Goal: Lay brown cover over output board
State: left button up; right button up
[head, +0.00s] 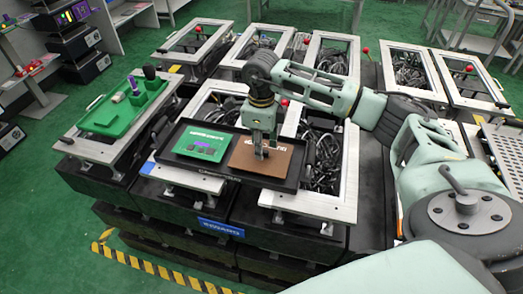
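The brown cover (284,158) lies flat on the right half of a black tray (226,179). A green board (201,142) with a purple patch and dark parts lies beside it on the left half; I cannot tell whether it is the output board. My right gripper (260,153) points straight down at the left part of the brown cover, with its fingertips at or just above it. The fingers look close together, but whether they grip the cover is too small to tell. My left gripper is not in view.
The tray rests across metal-framed bins of dark cables (323,150). More framed bins stand behind. Yellow-black tape (150,267) marks the floor in front.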

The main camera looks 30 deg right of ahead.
jog(key=shift+f, duration=0.6)
grip_shut()
